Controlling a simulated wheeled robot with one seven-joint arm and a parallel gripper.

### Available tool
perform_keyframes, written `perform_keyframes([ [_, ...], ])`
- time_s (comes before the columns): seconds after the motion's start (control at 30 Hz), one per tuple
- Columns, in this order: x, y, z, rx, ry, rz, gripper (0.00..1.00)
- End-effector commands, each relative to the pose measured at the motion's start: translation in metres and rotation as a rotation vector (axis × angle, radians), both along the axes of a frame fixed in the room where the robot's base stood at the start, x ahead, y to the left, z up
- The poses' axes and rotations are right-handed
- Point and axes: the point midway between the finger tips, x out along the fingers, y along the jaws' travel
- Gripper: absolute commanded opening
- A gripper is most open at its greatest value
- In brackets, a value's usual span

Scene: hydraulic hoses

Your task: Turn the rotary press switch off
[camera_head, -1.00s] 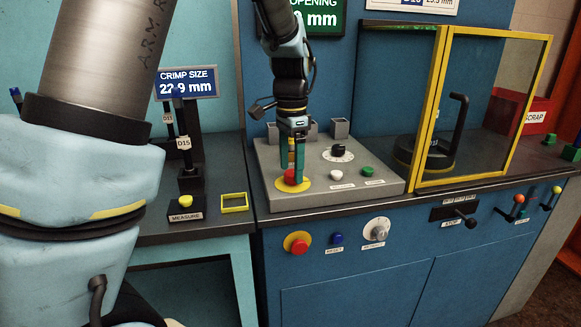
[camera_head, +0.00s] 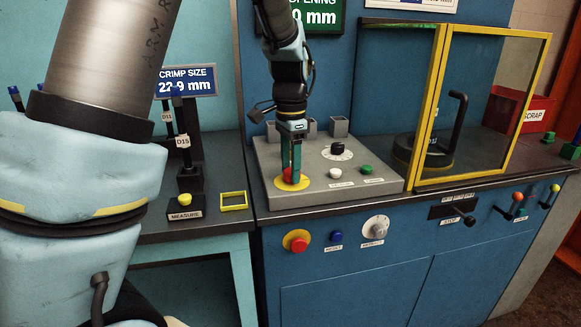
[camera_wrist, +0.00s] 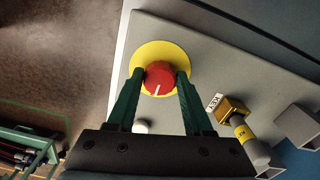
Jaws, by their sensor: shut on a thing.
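The red round switch knob (camera_wrist: 160,78) with a white mark line sits on a yellow disc (camera_wrist: 150,52) in the wrist view. In the head view the knob (camera_head: 289,174) is at the front left of the grey control panel (camera_head: 310,193), partly hidden by my fingers. My gripper (camera_wrist: 160,77) points down at it, with one green finger on each side of the knob, shut on it. It also shows in the head view (camera_head: 291,172), upright over the yellow disc.
A black knob on a white dial (camera_head: 338,149), a white button (camera_head: 335,173) and a green button (camera_head: 367,169) stand to the right. A brass key lock (camera_wrist: 232,108) lies near my right finger. A yellow-framed guard (camera_head: 437,110) stands farther right. Another red button (camera_head: 297,241) is on the front face.

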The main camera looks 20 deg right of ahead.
Motion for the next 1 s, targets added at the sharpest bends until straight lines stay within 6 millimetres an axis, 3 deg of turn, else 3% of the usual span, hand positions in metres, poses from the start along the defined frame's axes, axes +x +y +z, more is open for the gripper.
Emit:
perform_keyframes([
  [0.13, -0.0002, -0.0001, 0.0002, 0.000, 0.000, 0.000, 0.00],
  [0.57, -0.0001, 0.0002, 0.0014, 0.001, 0.000, 0.073, 0.00],
  [1.0, -0.0015, 0.0003, 0.0024, 0.003, 0.002, 0.433, 0.00],
])
